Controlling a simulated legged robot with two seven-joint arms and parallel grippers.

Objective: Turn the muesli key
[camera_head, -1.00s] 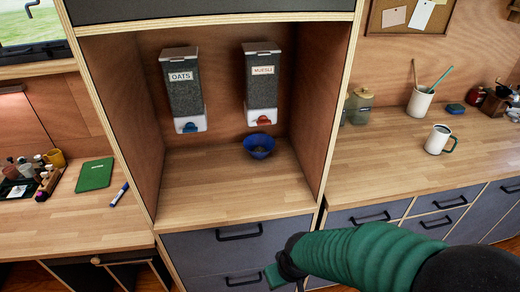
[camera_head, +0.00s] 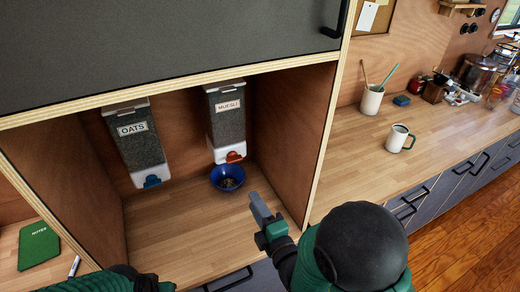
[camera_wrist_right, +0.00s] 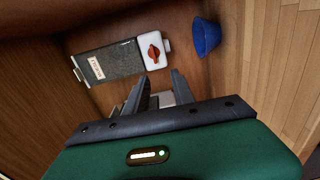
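The muesli dispenser (camera_head: 227,118) hangs on the back wall of the alcove, with a red key (camera_head: 234,156) on its white base. In the right wrist view the dispenser (camera_wrist_right: 112,62) lies sideways and its orange-red key (camera_wrist_right: 153,54) faces me. A blue bowl (camera_head: 228,177) with some contents sits on the counter below it. My right gripper (camera_head: 262,207) is at the alcove's front, in front of the bowl and apart from the key. In the wrist view its two fingers (camera_wrist_right: 159,88) stand apart with nothing between them. My left arm shows at the bottom left; its fingers are hidden.
The oats dispenser (camera_head: 136,142) with a blue key hangs left of the muesli one. The alcove's right side wall (camera_head: 292,130) stands close to my right gripper. A mug (camera_head: 398,139) and a utensil cup (camera_head: 372,99) stand on the right counter.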

